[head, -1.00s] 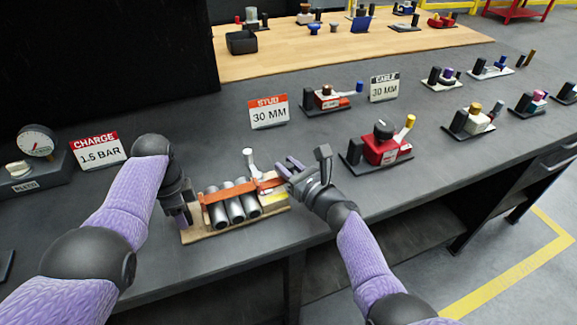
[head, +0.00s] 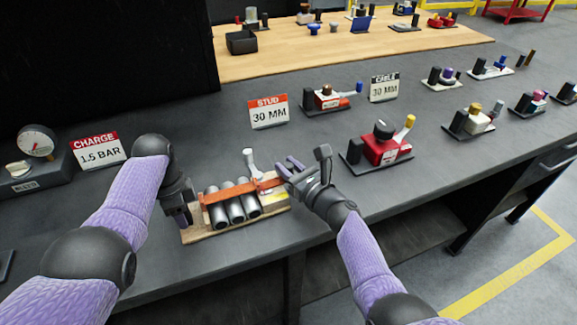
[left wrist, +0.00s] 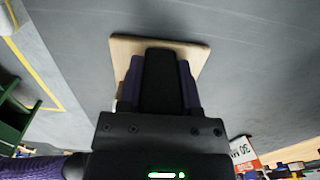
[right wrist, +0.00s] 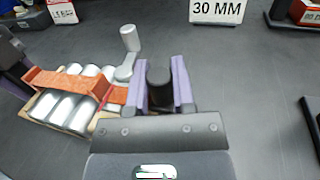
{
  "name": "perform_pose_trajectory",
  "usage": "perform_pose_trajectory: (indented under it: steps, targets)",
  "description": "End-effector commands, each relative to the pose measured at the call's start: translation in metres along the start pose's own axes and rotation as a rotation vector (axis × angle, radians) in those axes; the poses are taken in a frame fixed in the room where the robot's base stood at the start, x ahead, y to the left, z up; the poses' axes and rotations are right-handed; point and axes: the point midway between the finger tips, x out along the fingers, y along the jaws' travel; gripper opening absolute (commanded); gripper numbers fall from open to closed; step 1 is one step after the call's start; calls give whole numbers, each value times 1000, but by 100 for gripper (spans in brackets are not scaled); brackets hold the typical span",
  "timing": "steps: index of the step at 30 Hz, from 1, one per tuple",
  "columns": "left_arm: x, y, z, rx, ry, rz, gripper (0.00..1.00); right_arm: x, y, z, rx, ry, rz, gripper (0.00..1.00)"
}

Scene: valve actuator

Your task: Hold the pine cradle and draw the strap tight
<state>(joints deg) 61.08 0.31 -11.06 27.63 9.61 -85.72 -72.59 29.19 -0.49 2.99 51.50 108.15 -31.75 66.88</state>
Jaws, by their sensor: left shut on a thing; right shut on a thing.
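The pine cradle (head: 196,235) lies on the dark bench and holds three silver cylinders (head: 236,211) side by side. The orange strap (head: 222,195) runs across them to the right, past a silver lever (head: 250,161); the strap (right wrist: 75,86) and lever (right wrist: 129,50) also show in the right wrist view. My right gripper (head: 290,168) is shut at the strap's right end, around a dark knob-like piece (right wrist: 158,85). The exact grip is partly hidden.
A pressure gauge (head: 36,141) and CHARGE sign (head: 98,150) stand at left. STUD (head: 268,112) and CABLE (head: 384,87) signs stand behind. A red actuator (head: 382,146) stands to the right. The bench's front edge is close to the cradle.

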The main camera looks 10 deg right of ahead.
Motion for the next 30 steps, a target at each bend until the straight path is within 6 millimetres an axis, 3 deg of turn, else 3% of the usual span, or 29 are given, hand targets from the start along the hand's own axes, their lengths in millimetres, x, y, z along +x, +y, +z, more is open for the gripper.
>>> perform_pose_trajectory:
  steps: [7,17,18,22,30]
  targets:
    - [0,0,0,1,0,0,0,-9,-32,-1,-2,4,-3,0]
    - [0,0,0,0,0,0,0,-10,-37,-1,1,2,-1,0]
    - [0,0,0,0,0,0,0,-10,-37,-1,1,2,-1,37]
    - [0,0,0,0,0,0,0,-10,-36,-1,1,1,-1,64]
    - [0,0,0,0,0,0,0,-10,-36,0,1,1,0,66]
